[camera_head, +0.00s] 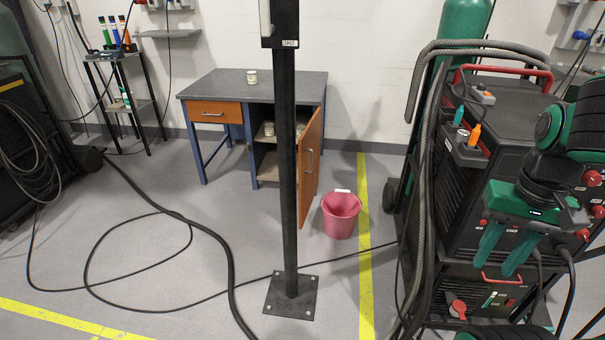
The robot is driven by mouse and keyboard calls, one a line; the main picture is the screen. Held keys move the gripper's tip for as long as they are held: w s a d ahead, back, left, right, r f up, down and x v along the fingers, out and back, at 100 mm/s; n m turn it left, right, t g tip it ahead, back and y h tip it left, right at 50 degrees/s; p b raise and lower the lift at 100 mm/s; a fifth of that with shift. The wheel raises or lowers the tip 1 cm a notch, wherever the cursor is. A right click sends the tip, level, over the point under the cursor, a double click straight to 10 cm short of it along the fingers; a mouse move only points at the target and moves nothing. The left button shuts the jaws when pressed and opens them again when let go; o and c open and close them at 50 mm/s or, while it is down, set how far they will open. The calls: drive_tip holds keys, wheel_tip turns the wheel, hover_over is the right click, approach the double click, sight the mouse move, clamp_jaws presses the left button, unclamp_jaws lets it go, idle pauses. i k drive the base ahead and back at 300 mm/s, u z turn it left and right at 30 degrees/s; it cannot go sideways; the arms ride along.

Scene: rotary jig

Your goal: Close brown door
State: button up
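The brown door (311,165) belongs to the right-hand cupboard of a workbench (300,89) with a dark grey top and blue legs. The door stands open, swung outward toward the camera, with a metal handle (309,161) on its face. The cupboard's inside (266,158) shows a shelf with cans, partly hidden by a black post. My gripper (502,256) is at the right, with two green fingers pointing down and a gap between them. It is empty and well apart from the door, in front of the welding machine in the picture.
A black post (286,170) with a square floor plate (291,295) stands in front of the workbench. A pink bucket (340,215) stands right of the door. A welding machine (490,150) with hoses fills the right. Black cables (215,235) lie across the floor at left.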

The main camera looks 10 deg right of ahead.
sight(309, 142)
drive_tip(key=z, duration=0.05)
drive_tip(key=i, duration=0.85)
drive_tip(key=u, duration=0.9)
drive_tip(key=k, duration=0.85)
drive_tip(key=z, duration=0.7)
drive_tip(key=i, duration=0.9)
